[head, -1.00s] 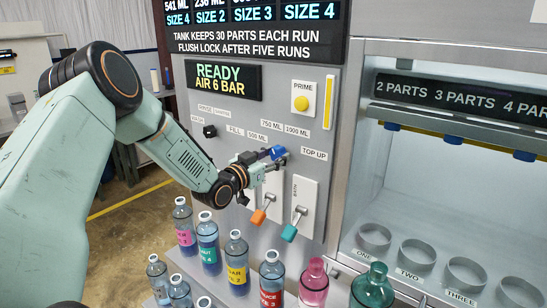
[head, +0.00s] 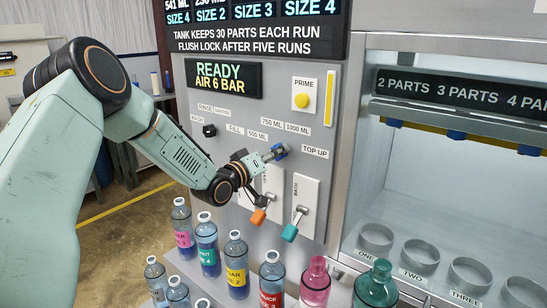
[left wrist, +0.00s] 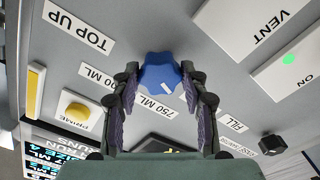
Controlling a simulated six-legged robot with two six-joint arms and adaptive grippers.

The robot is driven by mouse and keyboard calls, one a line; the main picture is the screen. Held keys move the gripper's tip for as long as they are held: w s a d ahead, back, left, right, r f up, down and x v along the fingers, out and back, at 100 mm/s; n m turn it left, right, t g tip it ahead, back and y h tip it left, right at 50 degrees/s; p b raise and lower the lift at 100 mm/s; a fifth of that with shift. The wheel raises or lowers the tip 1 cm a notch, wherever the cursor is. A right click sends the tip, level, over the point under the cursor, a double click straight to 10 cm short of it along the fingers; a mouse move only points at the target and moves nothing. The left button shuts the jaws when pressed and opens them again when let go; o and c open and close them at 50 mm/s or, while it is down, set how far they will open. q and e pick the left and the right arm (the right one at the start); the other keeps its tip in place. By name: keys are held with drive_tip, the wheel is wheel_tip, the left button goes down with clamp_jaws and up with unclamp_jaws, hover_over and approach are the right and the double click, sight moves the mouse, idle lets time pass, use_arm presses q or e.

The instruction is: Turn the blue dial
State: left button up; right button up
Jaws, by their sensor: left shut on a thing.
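The blue dial (head: 280,151) is on the grey machine panel, left of the TOP UP label, and mostly covered by my left gripper (head: 271,156). In the left wrist view the dial (left wrist: 158,76) sits between the two fingers, which are shut on its sides. A white mark on the dial's rim shows near the 750 ML label (left wrist: 157,106). The head view does not show where the dial points. My right gripper is not in view.
An orange-tipped lever (head: 258,216) and a teal-tipped lever (head: 290,231) hang just below the gripper. A yellow PRIME button (head: 302,101) and a black knob (head: 209,130) are on the same panel. Several bottles stand in front. A cabinet with ring holders (head: 377,238) is at right.

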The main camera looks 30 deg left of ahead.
use_arm(q)
drive_tip(key=shift+s+d+f+n, duration=0.1)
drive_tip(key=shift+d+f+n, duration=0.1)
drive_tip(key=shift+f+n, duration=0.2)
drive_tip(key=o, duration=1.1)
drive_tip(key=shift+w+r, duration=0.2)
drive_tip(key=shift+w, duration=0.05)
drive_tip(key=shift+o, duration=0.2)
drive_tip(key=shift+s+a+r, duration=0.1)
drive_tip(key=shift+s+a, duration=0.05)
drive_tip(key=shift+s, duration=0.05)
drive_tip(key=s, duration=0.7)
drive_tip(key=shift+a, duration=0.25)
